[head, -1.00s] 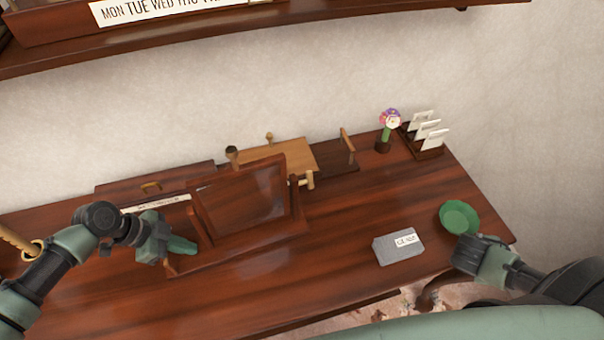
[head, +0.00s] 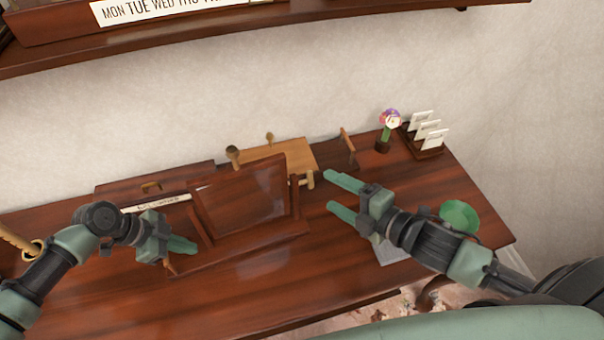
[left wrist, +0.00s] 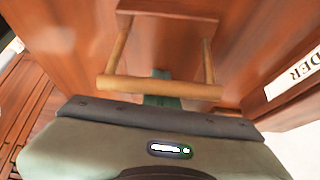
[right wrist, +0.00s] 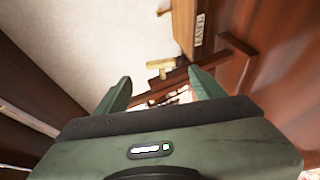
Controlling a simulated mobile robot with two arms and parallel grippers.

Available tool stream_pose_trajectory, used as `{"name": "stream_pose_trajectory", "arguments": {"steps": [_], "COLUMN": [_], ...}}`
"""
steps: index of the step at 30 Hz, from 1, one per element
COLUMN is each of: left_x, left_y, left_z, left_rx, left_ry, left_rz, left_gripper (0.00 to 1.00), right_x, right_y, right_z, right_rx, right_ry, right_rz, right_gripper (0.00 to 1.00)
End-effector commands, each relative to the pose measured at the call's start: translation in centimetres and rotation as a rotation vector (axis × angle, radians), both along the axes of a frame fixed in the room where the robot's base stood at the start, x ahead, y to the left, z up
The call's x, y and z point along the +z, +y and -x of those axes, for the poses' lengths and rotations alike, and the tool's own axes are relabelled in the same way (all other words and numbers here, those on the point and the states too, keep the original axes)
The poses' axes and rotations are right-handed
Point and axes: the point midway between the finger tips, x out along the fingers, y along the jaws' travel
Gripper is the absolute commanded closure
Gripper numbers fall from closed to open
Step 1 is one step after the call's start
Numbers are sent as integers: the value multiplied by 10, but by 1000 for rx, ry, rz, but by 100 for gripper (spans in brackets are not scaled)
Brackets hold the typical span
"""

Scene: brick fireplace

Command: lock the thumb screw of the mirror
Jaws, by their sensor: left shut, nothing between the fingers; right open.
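The mirror (head: 242,202) is a dark wood-framed tilting panel on a stand on the desk, leaning back. A pale wooden thumb screw (head: 310,179) sticks out at its right post. My right gripper (head: 330,191) is open just to the right of the thumb screw, its green fingers pointing at it, with nothing between them that I can make out in the head view. In the right wrist view a pale T-shaped peg (right wrist: 160,66) shows beyond the fingers; I cannot tell whether it is the thumb screw. My left gripper (head: 190,246) is shut and empty by the mirror's lower left.
A grey card box (head: 392,252) lies partly under my right arm, with a green bowl (head: 460,213) beyond. A flower vase (head: 384,138) and a letter rack (head: 428,140) stand at the back right. A wooden box (head: 288,158) is behind the mirror. The desk's front middle is clear.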

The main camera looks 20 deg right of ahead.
Motion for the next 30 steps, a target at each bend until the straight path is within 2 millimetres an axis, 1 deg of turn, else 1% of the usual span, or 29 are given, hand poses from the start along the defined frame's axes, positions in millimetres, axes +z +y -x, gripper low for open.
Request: {"name": "stream_pose_trajectory", "arguments": {"steps": [1, 5, 13, 18, 23, 30], "left_x": [-6, -6, -6, -6, -6, -6], "left_y": [2, 2, 2, 2, 2, 2], "left_z": [6, 6, 6, 6, 6, 6], "left_rx": [-4, -4, -4, -4, -4, -4], "left_ry": [14, 14, 14, 14, 14, 14], "left_rz": [-9, -8, -8, -9, -9, -9], "left_gripper": [100, 100, 100, 100, 100, 100], "right_x": [-2, -7, -22, -30, -34, -35], "right_y": [2, 11, 34, 46, 51, 51], "right_z": [-6, -22, -67, -86, -94, -96], "right_rx": [-1, -3, -4, -3, -3, -3], "right_ry": [-3, -3, -1, 1, 3, 4], "right_rz": [0, 0, 0, 1, 1, 2], "right_gripper": [31, 31, 31, 31, 31, 31]}}
